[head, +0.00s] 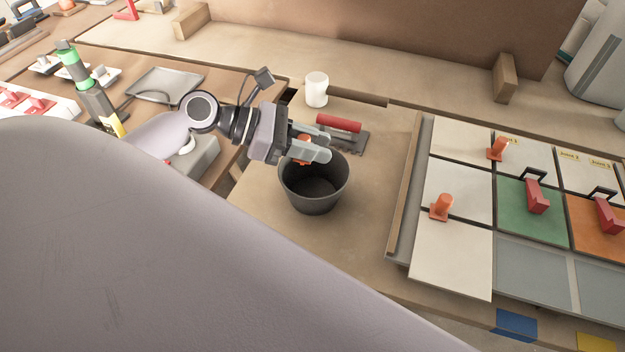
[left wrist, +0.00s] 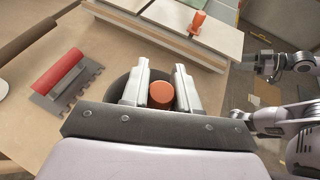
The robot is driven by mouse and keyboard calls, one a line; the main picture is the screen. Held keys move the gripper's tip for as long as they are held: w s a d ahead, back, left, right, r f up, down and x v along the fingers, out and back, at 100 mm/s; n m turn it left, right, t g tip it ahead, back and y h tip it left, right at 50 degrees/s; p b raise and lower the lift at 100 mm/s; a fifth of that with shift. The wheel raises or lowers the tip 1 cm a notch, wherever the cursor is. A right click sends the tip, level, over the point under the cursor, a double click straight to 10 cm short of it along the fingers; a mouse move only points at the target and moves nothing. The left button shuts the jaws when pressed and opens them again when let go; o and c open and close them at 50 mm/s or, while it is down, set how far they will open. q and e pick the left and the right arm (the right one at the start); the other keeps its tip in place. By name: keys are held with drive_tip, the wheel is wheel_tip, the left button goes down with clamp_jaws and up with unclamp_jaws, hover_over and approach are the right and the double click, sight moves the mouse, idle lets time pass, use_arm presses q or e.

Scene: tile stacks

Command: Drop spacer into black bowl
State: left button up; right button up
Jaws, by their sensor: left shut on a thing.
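My left gripper (head: 312,147) is above the far rim of the black bowl (head: 314,192) in the head view. It is shut on an orange spacer (head: 303,156), held over the bowl. In the left wrist view the spacer (left wrist: 161,95) shows as a round orange end between the two fingers, with the dark bowl (left wrist: 118,84) partly hidden beneath. The bowl stands upright on the wooden table, and its visible inside looks empty. Parts of my right arm show at the right of the left wrist view; whether its gripper is open is unclear.
A red-handled notched trowel (head: 340,128) lies just behind the bowl, near a white cup (head: 316,90). At right, a tile panel (head: 450,262) holds two orange spacers (head: 441,207) (head: 497,148) and red-handled tools. Bare table lies in front of the bowl.

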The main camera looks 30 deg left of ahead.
use_arm(q)
drive_tip(key=o, duration=1.1)
drive_tip(key=shift+a, duration=0.1)
drive_tip(key=shift+v, duration=3.5)
